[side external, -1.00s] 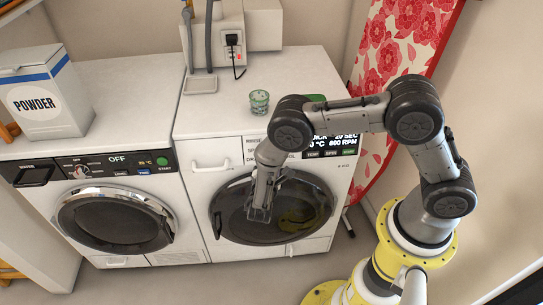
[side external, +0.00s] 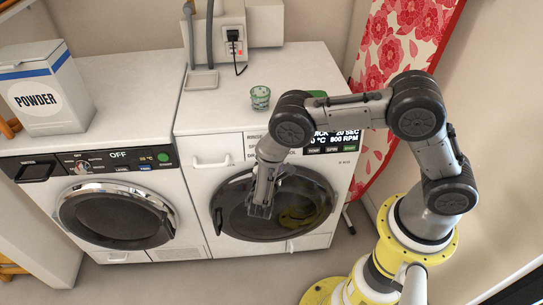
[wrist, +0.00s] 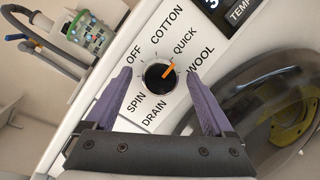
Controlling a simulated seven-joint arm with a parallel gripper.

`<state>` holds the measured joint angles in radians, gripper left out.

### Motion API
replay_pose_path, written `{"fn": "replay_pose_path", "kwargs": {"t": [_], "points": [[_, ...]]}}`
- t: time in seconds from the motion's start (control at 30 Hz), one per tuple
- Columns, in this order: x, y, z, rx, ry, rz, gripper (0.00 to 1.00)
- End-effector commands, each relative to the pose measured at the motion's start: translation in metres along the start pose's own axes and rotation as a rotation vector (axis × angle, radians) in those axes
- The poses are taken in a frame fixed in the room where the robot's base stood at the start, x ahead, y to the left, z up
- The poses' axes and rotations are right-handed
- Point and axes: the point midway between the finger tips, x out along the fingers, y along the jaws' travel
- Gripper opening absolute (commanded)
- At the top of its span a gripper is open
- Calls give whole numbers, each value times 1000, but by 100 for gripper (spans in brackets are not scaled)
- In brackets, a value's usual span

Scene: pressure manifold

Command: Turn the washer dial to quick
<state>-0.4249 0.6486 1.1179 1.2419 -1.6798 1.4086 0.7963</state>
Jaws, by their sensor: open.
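The washer dial (wrist: 157,77) is a black round knob with an orange pointer, seen in the wrist view. Its pointer is turned up and right, toward the QUICK and WOOL side of the printed ring. In the side view the dial is hidden behind my arm. The washer's display (side external: 335,137) is partly covered by my arm and shows "ICK 20 SEC" and "800 RPM". My gripper (wrist: 158,75) is open, with a purple finger on each side of the dial. A gap shows between the knob and each finger, and nothing is held.
The washer's round door (side external: 300,215) lies below the panel. A green-patterned glass (side external: 260,97) stands on the washer top. A second machine (side external: 117,215), reading OFF, is at left with a POWDER box (side external: 44,95) on it. A red floral ironing board (side external: 400,45) leans at right.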

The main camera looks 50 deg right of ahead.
Motion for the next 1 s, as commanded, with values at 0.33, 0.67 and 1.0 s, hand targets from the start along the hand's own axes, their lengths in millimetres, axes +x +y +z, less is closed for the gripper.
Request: {"fn": "replay_pose_path", "kwargs": {"t": [0.33, 0.67, 1.0], "points": [[-51, 1, -1, -1, 6, 5, 88], [-116, 1, 0, 0, 4, 3, 88], [-138, 0, 0, 0, 0, 0, 88]]}}
